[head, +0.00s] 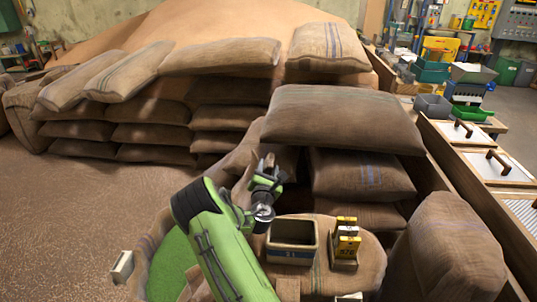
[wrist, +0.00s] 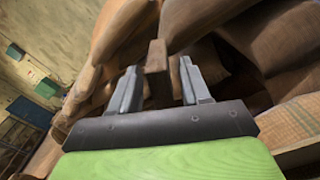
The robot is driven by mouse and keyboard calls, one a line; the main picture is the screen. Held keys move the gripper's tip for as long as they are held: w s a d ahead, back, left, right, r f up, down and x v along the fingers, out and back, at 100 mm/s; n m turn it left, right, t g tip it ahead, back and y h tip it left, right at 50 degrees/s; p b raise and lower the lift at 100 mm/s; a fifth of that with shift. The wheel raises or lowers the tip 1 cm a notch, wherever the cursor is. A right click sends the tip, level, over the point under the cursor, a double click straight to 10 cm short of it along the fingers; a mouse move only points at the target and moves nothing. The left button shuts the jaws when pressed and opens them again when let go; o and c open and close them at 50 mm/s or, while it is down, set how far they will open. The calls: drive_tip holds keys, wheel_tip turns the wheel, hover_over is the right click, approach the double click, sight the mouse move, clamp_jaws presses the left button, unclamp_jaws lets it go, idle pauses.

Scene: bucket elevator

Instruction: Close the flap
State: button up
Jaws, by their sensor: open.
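My green arm reaches up from the bottom of the head view, and my gripper (head: 266,176) is in front of the stacked sacks. In the wrist view my gripper (wrist: 160,88) is open, its two grey fingers apart. A brown block-like piece (wrist: 157,56) shows between the fingertips or just beyond them; I cannot tell which, and no grip on it shows. A brown upright piece (head: 240,186) also shows beside my gripper in the head view. I cannot clearly make out a flap; it may be hidden behind my arm or the sacks.
Full sacks (head: 340,118) are stacked close behind and right of my gripper. A box marked 21 (head: 291,240) and a yellow-topped block holder (head: 346,243) stand on a near sack. Panels with brown handles (head: 484,155) line the right. Floor at left (head: 80,225) is free.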

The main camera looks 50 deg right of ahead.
drive_tip(key=x, duration=0.3)
drive_tip(key=shift+w+d+p, duration=0.25)
drive_tip(key=shift+d+p, duration=0.05)
drive_tip(key=shift+f, duration=0.1)
clamp_jaws()
